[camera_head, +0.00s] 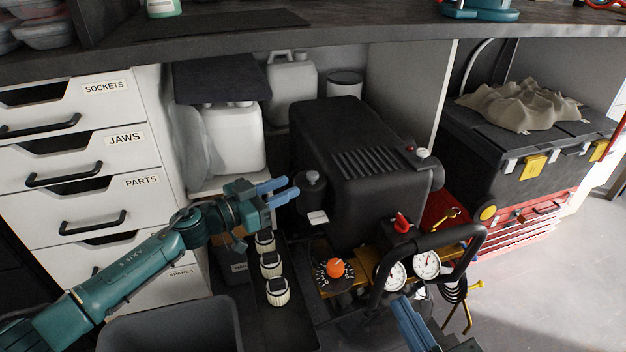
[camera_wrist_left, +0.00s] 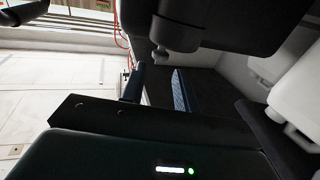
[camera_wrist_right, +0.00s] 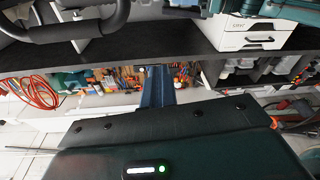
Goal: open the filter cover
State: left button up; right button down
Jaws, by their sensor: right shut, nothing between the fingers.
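A dark round canister (camera_head: 310,194) with a small knob on top stands at the left end of the black compressor (camera_head: 345,145); it looks like the filter with its cover. The cover looks seated. My left gripper (camera_head: 291,186) is open and empty, its fingertips just left of the canister. In the left wrist view a dark cylinder with a knob (camera_wrist_left: 178,30), probably the same part, sits beyond the open fingers (camera_wrist_left: 158,72). My right gripper (camera_head: 403,305) is shut and empty at the bottom, in front of the gauges. Its closed fingers also show in the right wrist view (camera_wrist_right: 157,88).
A black tube handle (camera_head: 470,243), two gauges (camera_head: 427,264), an orange knob (camera_head: 335,267) and a red switch (camera_head: 402,222) are in front of the compressor. Several cream knobs (camera_head: 271,264) stand below my left gripper. White jugs (camera_head: 234,140) are behind; the bench top (camera_head: 330,33) overhangs.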

aim_at(308, 179)
pick_arm(q)
jog(key=b+x, duration=0.2)
jog(key=x, duration=0.4)
jog(key=shift+w+d+f, duration=0.15)
jog(key=shift+w+d, duration=0.05)
jog(key=shift+x, duration=0.8)
grip_shut()
